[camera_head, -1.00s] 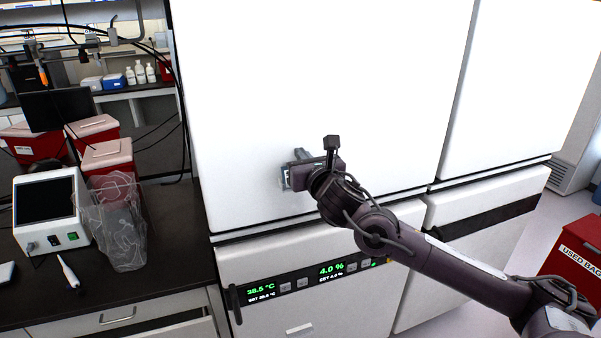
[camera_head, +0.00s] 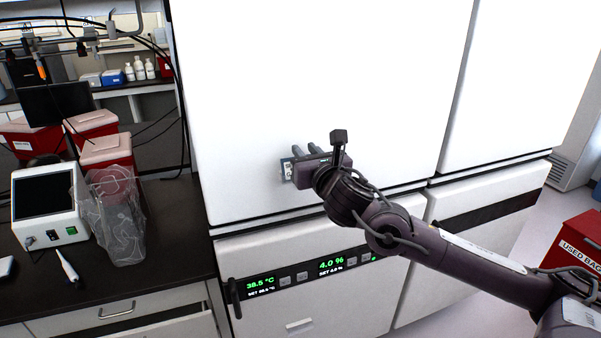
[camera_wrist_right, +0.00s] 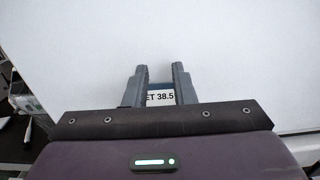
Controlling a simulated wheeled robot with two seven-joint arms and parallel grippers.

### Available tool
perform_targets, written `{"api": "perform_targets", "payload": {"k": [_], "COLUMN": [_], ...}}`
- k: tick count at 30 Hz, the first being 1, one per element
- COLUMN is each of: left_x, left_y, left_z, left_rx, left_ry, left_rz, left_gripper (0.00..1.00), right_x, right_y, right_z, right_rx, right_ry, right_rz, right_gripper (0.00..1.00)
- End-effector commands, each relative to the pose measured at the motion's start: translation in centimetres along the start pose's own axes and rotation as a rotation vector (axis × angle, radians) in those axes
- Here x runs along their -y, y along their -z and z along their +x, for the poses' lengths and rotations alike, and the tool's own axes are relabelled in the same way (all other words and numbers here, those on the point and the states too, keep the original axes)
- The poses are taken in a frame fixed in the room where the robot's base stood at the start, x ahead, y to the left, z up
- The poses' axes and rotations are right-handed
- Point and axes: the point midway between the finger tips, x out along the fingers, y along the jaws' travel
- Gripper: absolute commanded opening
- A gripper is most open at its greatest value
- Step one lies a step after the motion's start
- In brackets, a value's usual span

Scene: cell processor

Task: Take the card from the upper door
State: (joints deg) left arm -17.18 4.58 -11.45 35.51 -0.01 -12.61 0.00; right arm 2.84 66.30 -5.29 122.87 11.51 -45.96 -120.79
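The upper door (camera_head: 330,80) is a large white incubator door that fills the middle of the head view. The card (camera_wrist_right: 160,97) is white with black text reading "ET 38.5" and shows between my right fingers in the wrist view. In the head view, a small blue-grey and white piece (camera_head: 286,169), apparently the card's edge, shows left of my right gripper. My right gripper (camera_head: 305,150) is at the lower part of the door, its two fingers apart on either side of the visible text. Whether the fingers touch the card is unclear. My left gripper is out of view.
Below the door, a display panel (camera_head: 300,279) shows 38.5 °C and 4.0 %, with a dark handle (camera_head: 234,298) at its left. The left bench (camera_head: 185,225) holds a white device (camera_head: 45,205) and a clear bag (camera_head: 118,225). A red bin (camera_head: 578,250) stands at right.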

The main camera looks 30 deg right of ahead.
Motion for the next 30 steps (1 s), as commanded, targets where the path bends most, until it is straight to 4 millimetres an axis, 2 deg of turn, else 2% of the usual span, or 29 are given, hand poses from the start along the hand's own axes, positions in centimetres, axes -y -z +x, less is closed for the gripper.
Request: {"api": "perform_targets", "payload": {"k": [2,12,18,25,28,30], "left_x": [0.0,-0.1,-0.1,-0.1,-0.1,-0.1], "left_y": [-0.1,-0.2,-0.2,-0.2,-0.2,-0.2], "left_z": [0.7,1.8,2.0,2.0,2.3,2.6], "left_rx": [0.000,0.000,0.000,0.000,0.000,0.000], "left_ry": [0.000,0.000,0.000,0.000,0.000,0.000], "left_rz": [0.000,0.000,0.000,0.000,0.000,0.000], "left_gripper": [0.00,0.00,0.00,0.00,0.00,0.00], "right_x": [0.1,0.0,0.0,0.1,1.3,3.1], "right_y": [0.5,0.3,0.2,0.2,1.7,4.0], "right_z": [-1.0,-4.3,-5.1,-5.1,-4.4,-3.3], "right_rx": [-0.004,-0.004,-0.002,-0.002,-0.023,-0.053], "right_ry": [0.000,-0.001,-0.001,0.002,0.025,0.061], "right_rz": [-0.004,0.003,0.000,0.004,0.052,0.126], "right_gripper": [0.23,0.23,0.23,0.23,0.23,0.23]}}
